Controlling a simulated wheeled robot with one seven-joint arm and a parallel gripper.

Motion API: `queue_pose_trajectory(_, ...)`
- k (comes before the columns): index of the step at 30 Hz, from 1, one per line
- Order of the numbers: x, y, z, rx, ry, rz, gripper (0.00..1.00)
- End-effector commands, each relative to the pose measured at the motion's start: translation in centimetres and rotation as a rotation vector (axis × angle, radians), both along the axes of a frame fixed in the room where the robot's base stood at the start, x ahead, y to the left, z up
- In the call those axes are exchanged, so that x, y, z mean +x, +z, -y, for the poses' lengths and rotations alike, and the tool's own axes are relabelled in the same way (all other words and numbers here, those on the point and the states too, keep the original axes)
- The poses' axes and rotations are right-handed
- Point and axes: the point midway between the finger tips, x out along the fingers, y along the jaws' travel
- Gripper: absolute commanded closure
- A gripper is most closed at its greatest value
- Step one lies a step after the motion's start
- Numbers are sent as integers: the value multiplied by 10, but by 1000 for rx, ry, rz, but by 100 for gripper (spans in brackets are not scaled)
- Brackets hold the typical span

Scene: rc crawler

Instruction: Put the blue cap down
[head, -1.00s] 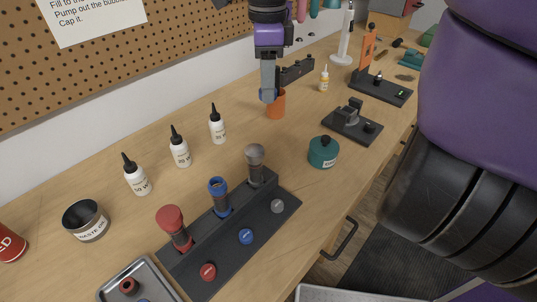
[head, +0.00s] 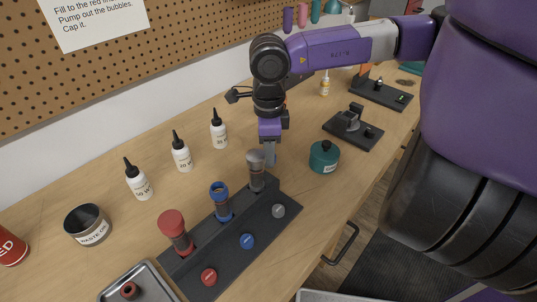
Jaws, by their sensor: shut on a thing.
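My gripper (head: 268,158) points down just behind the grey-topped cylinder in the head view. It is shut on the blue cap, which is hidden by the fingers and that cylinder. The black rack (head: 265,222) holds three upright cylinders. The blue cylinder (head: 221,203) in the middle shows a blue rim and a dark top. The red cylinder (head: 173,230) and the grey cylinder (head: 256,172) have domed tops. A round blue disc (head: 247,241) lies on the rack's front step, between a red disc (head: 209,277) and a grey disc (head: 278,211).
Several white bottles (head: 181,153) stand behind the rack. A teal jar (head: 324,157) stands to its right, near the bench edge. A metal tray (head: 158,277) with a dark red ring (head: 129,290) is at the front left. A black stand (head: 352,130) is farther right.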

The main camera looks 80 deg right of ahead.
Motion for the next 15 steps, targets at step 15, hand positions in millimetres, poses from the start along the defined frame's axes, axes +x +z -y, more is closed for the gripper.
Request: queue_pose_trajectory(15, 0, -16, 0, -1, 1, 0, 100)
